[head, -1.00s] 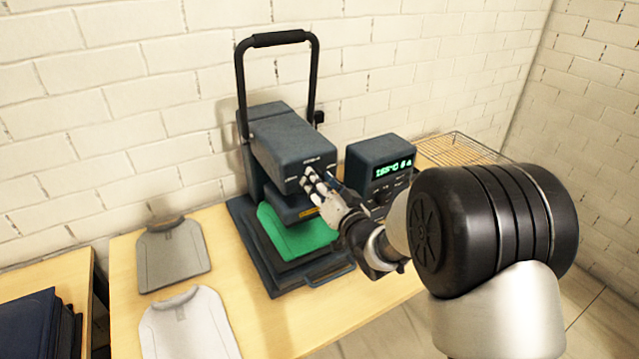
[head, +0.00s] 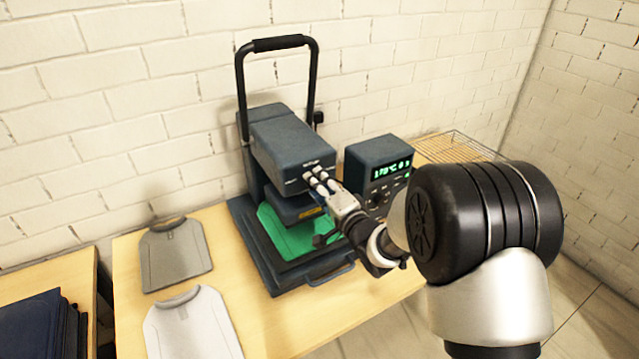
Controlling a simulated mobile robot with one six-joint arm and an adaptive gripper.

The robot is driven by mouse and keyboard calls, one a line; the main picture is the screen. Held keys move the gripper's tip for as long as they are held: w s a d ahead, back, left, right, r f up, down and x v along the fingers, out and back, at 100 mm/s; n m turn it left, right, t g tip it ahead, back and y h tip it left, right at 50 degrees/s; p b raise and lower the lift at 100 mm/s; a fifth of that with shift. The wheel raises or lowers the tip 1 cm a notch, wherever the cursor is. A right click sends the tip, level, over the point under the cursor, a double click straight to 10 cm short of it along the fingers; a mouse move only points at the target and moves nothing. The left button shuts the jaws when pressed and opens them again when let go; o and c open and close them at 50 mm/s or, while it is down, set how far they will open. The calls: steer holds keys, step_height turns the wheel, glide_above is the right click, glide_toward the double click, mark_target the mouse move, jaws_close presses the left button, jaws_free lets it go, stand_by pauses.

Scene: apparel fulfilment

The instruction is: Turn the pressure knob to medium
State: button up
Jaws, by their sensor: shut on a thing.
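The heat press (head: 290,132) stands on the table with its black handle (head: 279,43) raised. Its front face bears small white markings where the pressure knob sits. My gripper (head: 314,178) is at that face, with its fingers shut on the pressure knob, which they mostly hide. The knob's setting cannot be read. A green garment (head: 290,234) lies on the press's lower plate, under the head.
A control box (head: 378,152) with a lit green display is right of the press, close to my arm. A wire rack (head: 455,147) is behind it. A grey shirt (head: 174,254) and a white shirt (head: 192,325) lie left. Dark folded garments (head: 38,325) are at far left.

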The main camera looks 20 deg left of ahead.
steer(key=shift+m, duration=0.3)
stand_by(0.4)
steer(key=o, duration=1.1)
steer(key=v, duration=1.2)
